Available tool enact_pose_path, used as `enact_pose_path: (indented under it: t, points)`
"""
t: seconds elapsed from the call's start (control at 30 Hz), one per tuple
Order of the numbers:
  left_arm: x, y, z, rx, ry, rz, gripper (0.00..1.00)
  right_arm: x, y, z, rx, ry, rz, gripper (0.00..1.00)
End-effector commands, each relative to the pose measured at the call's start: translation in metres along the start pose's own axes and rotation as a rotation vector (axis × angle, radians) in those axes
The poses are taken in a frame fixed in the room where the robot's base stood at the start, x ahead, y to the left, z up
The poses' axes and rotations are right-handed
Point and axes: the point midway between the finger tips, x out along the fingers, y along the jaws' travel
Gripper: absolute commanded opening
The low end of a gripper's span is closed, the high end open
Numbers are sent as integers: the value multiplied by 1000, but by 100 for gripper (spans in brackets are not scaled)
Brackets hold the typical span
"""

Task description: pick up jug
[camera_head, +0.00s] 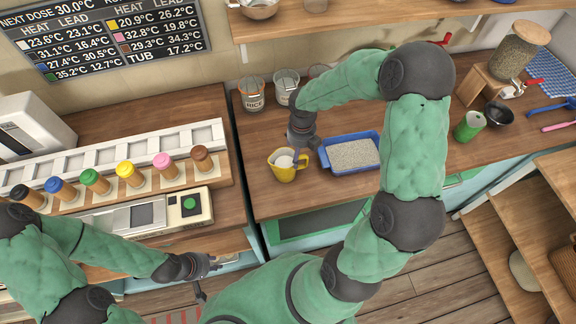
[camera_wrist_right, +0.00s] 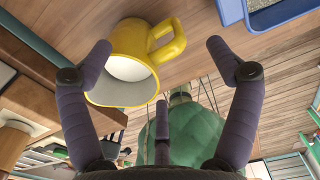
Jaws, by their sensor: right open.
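The yellow jug (camera_head: 282,171) stands on the wooden counter, just left of a blue tray, with a pale inside. My right gripper (camera_head: 303,154) is over the jug's right side, and its fingers partly cover the jug in the head view. In the right wrist view the jug (camera_wrist_right: 148,42) shows its open mouth and its handle between the spread fingers of my right gripper (camera_wrist_right: 160,62). The jug looks nearer the left finger. The right gripper is open and holds nothing. My left gripper (camera_head: 211,266) is low by the left counter's front edge, too small to read.
The blue tray (camera_head: 327,166) of pale grains stands close to the jug's right. Glass jars (camera_head: 251,95) stand behind. A green can (camera_head: 469,126) and a black bowl (camera_head: 499,114) are further right. Colour-topped bottles (camera_head: 130,173) line the left counter. Bare counter lies before the jug.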

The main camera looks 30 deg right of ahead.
Motion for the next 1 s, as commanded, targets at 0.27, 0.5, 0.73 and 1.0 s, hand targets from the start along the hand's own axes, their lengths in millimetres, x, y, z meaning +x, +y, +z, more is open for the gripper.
enact_pose_path:
  t: [0.27,0.5,0.73,1.0]
  points:
    - [5,-2,0,0,0,0,28,28,0,-1,1,1,1,90]
    - [5,-2,0,0,0,0,28,28,0,0,0,0,1,67]
    - [5,-2,0,0,0,0,28,28,0,-1,0,1,1,2]
    - [5,-2,0,0,0,0,28,27,0,0,1,-2,1,0]
